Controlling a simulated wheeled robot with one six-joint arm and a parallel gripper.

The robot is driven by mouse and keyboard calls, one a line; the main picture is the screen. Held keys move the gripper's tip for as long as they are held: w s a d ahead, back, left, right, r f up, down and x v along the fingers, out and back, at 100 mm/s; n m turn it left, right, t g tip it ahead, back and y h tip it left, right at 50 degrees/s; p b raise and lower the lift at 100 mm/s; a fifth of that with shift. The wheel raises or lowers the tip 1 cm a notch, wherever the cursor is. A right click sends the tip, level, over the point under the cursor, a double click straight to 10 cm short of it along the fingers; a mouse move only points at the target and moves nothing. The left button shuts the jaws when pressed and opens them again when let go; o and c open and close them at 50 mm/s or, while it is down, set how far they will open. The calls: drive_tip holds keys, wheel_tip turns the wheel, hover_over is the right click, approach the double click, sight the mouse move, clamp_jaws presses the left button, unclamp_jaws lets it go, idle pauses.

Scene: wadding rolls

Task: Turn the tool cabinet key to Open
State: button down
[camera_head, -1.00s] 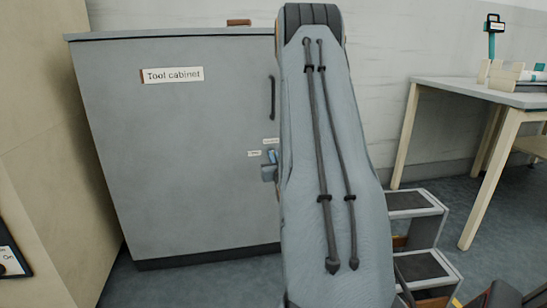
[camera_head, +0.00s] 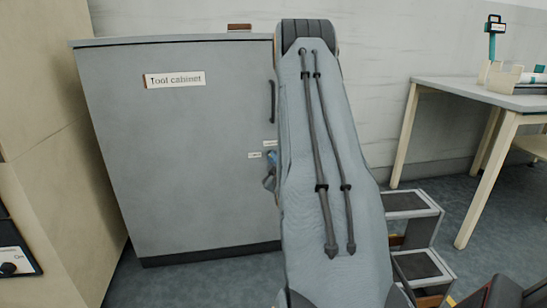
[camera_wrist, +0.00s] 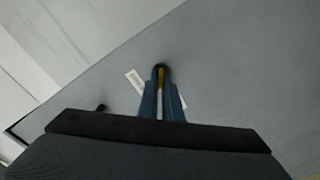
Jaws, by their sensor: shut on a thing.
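The tool cabinet (camera_head: 190,150) is grey, with a "Tool cabinet" sign on its shut door. The key (camera_wrist: 161,73) shows in the wrist view as a dark, rounded top with a yellowish strip between my blue fingers. My gripper (camera_wrist: 161,92) is shut on the key, close to the door face. In the head view my gripper (camera_head: 270,182) shows only in part at the door's right side, and my arm hides the key. Two small white labels sit by the lock: one left (camera_head: 255,155), one upper right (camera_head: 270,143). Their words are too small to read.
A dark vertical door handle (camera_head: 272,100) is above the lock. A brown object (camera_head: 239,27) lies on the cabinet top. Grey steps (camera_head: 412,205) stand right of my arm, and a table (camera_head: 470,90) stands farther right. Floor in front of the cabinet is clear.

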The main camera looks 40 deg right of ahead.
drive_tip(key=shift+a+f+n+p, duration=0.1)
drive_tip(key=shift+n+p, duration=1.05)
drive_tip(key=shift+n, duration=2.75)
drive_tip(key=c, duration=1.9)
unclamp_jaws()
drive_tip(key=shift+w, duration=0.1)
drive_tip(key=shift+c, duration=0.2)
drive_tip(key=p+v, duration=0.2)
drive_tip(key=v, duration=0.5)
drive_tip(key=shift+s, duration=0.4)
